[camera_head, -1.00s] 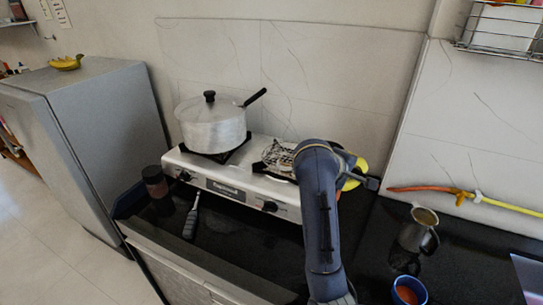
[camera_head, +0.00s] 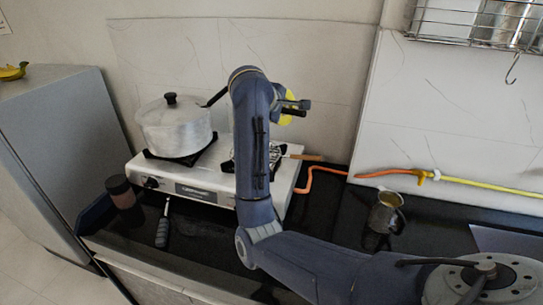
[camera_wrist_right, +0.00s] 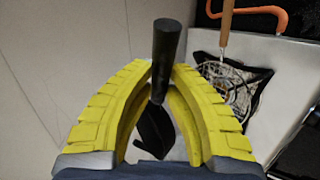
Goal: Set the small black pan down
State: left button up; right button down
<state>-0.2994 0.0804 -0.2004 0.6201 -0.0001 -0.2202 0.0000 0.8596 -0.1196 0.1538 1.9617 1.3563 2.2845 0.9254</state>
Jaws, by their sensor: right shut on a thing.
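My right gripper (camera_head: 288,108) is raised above the right side of the stove, partly hidden behind my right arm in the head view. In the right wrist view, its yellow fingers (camera_wrist_right: 163,82) are shut on the black handle of the small black pan (camera_wrist_right: 167,48). A dark part of the pan also shows between the fingers, lower in that view. Black bits of the pan (camera_head: 294,112) show beside the gripper in the head view. Most of the pan's body is hidden. My left gripper is not in view.
A lidded silver pot (camera_head: 175,130) stands on the left burner of the white stove (camera_head: 205,187). A wire strainer with a wooden handle (camera_head: 306,157) lies over the right burner. A metal mug (camera_head: 385,214) stands on the black counter at right.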

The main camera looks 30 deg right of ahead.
notch_tip(320, 180, down, 17)
jog(key=shift+r, duration=0.1)
dwell(0.6)
jog(key=c, duration=1.4)
grip_release()
jog(key=shift+c, duration=0.2)
jog(key=shift+a, duration=0.1)
jog(key=v, duration=1.1)
jog(key=shift+s+a+r, duration=0.15)
jog(key=shift+s+a, duration=0.05)
jog(key=shift+a, duration=0.1)
